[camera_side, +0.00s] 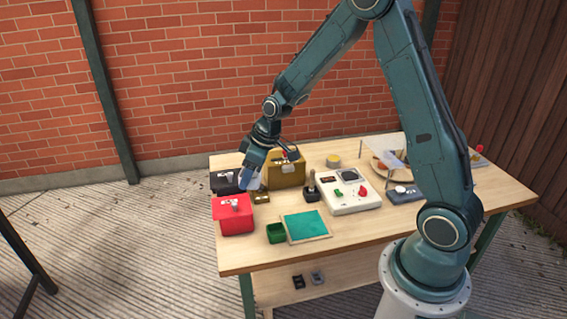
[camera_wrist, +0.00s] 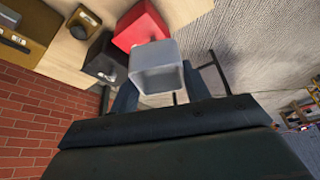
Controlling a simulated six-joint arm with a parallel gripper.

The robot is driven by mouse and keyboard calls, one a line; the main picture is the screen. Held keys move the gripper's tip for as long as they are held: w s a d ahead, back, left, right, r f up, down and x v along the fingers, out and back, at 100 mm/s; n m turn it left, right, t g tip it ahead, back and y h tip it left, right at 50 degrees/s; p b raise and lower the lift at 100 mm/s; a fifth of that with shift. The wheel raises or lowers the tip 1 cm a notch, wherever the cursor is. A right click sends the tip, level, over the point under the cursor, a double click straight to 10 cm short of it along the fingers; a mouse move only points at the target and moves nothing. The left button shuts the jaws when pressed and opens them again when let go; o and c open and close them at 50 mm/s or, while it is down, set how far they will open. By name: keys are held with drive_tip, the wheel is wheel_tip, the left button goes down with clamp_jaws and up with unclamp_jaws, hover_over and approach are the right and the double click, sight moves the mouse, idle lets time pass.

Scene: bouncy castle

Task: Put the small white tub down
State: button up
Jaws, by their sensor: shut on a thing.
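The small white tub (camera_wrist: 157,77) is held by my gripper (camera_side: 251,172). In the wrist view it sits between the two fingers, with its square opening facing the camera. In the side view only a pale part of the tub (camera_side: 254,183) shows below the fingers. The tub is near the left end of the table, close to a black box (camera_side: 226,181) and a red box (camera_side: 235,219). I cannot tell how high it is above the table or whether it touches anything.
A brown-yellow box (camera_side: 287,172) stands just behind and right of my gripper. A green tub (camera_side: 276,233) and a teal-topped panel (camera_side: 306,225) lie at the front. A white control box (camera_side: 346,191) stands mid-table. Some bare wood (camera_side: 270,212) shows between the red box and the panel.

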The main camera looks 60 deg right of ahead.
drive_tip(key=shift+s+a+r+m+h, duration=0.15)
drive_tip(key=shift+a+m+h, duration=0.15)
drive_tip(key=shift+a+m, duration=0.55)
drive_tip(key=shift+s+a+m+h, duration=0.2)
drive_tip(key=shift+a+m+h, duration=0.1)
drive_tip(key=shift+a+m, duration=0.55)
drive_tip(key=shift+s+a+r+m+h, duration=0.15)
drive_tip(key=shift+a+m+h, duration=0.15)
drive_tip(key=shift+a+m, duration=0.55)
drive_tip(key=shift+a+f+n, duration=0.2)
drive_tip(key=shift+n, duration=0.05)
drive_tip(key=s+f, duration=0.4)
drive_tip(key=f, duration=0.1)
drive_tip(key=s+d+f+m+h, duration=0.1)
drive_tip(key=s+d+f+m, duration=0.1)
drive_tip(key=d, duration=0.3)
drive_tip(key=s+d+f+m+h, duration=0.1)
drive_tip(key=s+d+f+m, duration=0.1)
drive_tip(key=d+f+m, duration=0.2)
drive_tip(key=s+d+f+m+g+h, duration=0.1)
drive_tip(key=s+d+f+m, duration=0.2)
drive_tip(key=d+f, duration=0.2)
drive_tip(key=shift+d, duration=0.6)
drive_tip(key=shift+d, duration=0.1)
drive_tip(key=w+d, duration=1)
drive_tip(key=shift+w, duration=0.15)
